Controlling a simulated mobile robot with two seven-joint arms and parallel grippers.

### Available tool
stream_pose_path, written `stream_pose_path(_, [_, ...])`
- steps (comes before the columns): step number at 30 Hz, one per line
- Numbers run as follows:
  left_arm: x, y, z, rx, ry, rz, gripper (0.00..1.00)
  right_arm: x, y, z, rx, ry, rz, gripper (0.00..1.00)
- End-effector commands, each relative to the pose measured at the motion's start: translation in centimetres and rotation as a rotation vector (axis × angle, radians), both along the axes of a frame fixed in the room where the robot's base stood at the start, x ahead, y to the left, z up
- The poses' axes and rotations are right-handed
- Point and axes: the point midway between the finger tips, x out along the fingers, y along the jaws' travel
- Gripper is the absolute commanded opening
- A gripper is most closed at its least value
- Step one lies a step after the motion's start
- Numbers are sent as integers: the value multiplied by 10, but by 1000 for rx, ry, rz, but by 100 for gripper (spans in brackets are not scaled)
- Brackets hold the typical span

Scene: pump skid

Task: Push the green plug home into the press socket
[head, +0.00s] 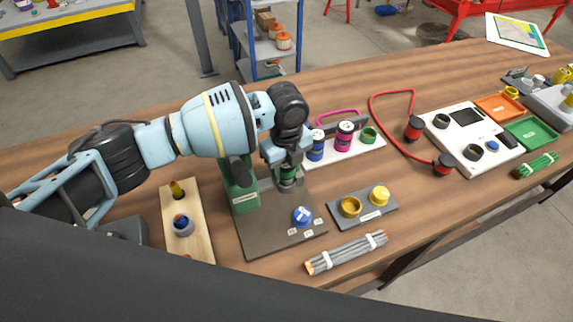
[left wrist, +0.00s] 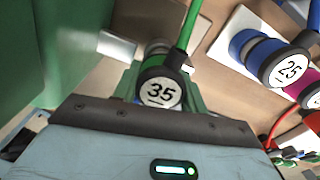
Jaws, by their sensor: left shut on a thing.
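My left gripper (head: 287,160) is shut on the green plug (head: 288,173) over the press's base plate, close beside the green press column (head: 243,190). In the left wrist view the green plug (left wrist: 160,92) shows a round black-rimmed face marked 35, with a green cable rising from it. Below the plug in the head view is a small grey cylinder, probably the press socket (head: 286,185). The gripper covers much of this spot, so I cannot tell whether the plug is seated or how deep. My right gripper is not in view.
The dark base plate (head: 270,236) carries a blue knob (head: 302,216). A white rack (head: 365,149) with a blue plug (head: 316,145), a magenta plug (head: 344,135) and a green ring (head: 369,134) stands behind. A wooden block (head: 200,246) lies left; a grey cable bundle (head: 348,251) lies in front.

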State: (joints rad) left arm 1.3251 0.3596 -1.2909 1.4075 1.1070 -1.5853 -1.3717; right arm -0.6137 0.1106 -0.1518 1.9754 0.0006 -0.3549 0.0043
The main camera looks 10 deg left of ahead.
Motion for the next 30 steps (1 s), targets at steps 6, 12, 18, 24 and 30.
stream_pose_path(6, [0, 0, -4, -1, 1, 0, 15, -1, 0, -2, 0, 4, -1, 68])
stream_pose_path(12, [0, 0, -8, -1, 1, 0, 15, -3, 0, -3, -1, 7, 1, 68])
stream_pose_path(18, [0, 0, -11, -1, 2, 0, 15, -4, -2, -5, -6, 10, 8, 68])
stream_pose_path(24, [0, 0, -15, -1, 2, 0, 15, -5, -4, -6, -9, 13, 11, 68])
stream_pose_path(30, [0, 0, -14, -1, 1, 0, 15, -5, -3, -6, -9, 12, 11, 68])
